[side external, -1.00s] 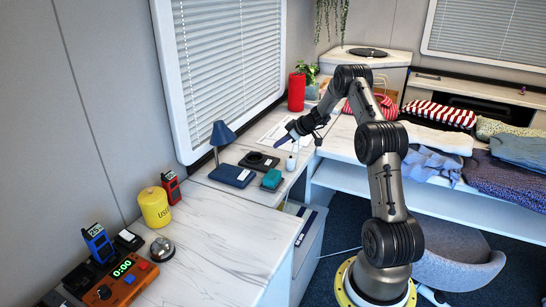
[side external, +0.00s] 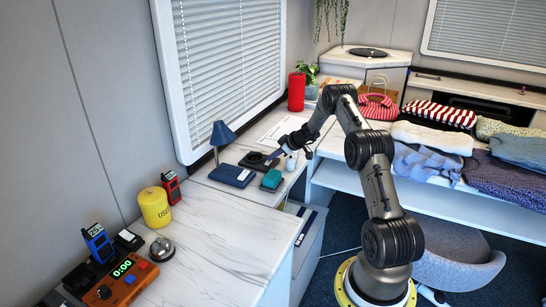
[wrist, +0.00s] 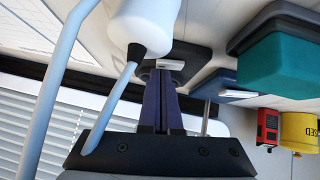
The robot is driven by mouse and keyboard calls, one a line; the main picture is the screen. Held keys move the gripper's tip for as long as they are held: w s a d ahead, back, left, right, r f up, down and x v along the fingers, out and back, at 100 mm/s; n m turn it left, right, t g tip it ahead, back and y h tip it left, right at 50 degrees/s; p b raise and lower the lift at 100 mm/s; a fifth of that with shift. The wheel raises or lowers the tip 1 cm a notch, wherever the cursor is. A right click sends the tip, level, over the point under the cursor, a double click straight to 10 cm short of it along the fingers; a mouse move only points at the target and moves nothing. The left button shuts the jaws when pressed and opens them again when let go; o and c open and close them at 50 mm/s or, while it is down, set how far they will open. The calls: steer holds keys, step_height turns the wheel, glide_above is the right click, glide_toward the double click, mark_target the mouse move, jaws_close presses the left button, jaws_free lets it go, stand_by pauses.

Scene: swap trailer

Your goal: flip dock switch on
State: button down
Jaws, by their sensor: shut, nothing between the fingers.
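The black dock (side external: 258,160) lies flat on the white counter, between the blue lamp and the white bottle. In the wrist view the dock (wrist: 202,60) is a dark slab with a pale, flat piece (wrist: 170,65) on it that looks like its switch. My gripper (side external: 275,155) is low over the dock's right end. Its dark blue fingers (wrist: 161,75) are together and empty, with tips very close to the pale piece. I cannot tell whether they touch it. The switch's position, on or off, is not clear.
A white bottle (side external: 291,161) stands right beside my fingers, and is large in the wrist view (wrist: 140,25). The counter (side external: 220,225) in front is mostly clear.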

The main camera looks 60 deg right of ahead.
steer(key=shift+d+f, duration=0.1)
steer(key=shift+f, duration=0.2)
steer(key=shift+a+r, duration=0.1)
steer(key=shift+a, duration=0.75)
steer(key=shift+r, duration=0.65)
steer(key=r, duration=0.3)
steer(key=shift+a, duration=0.25)
steer(key=v, duration=1)
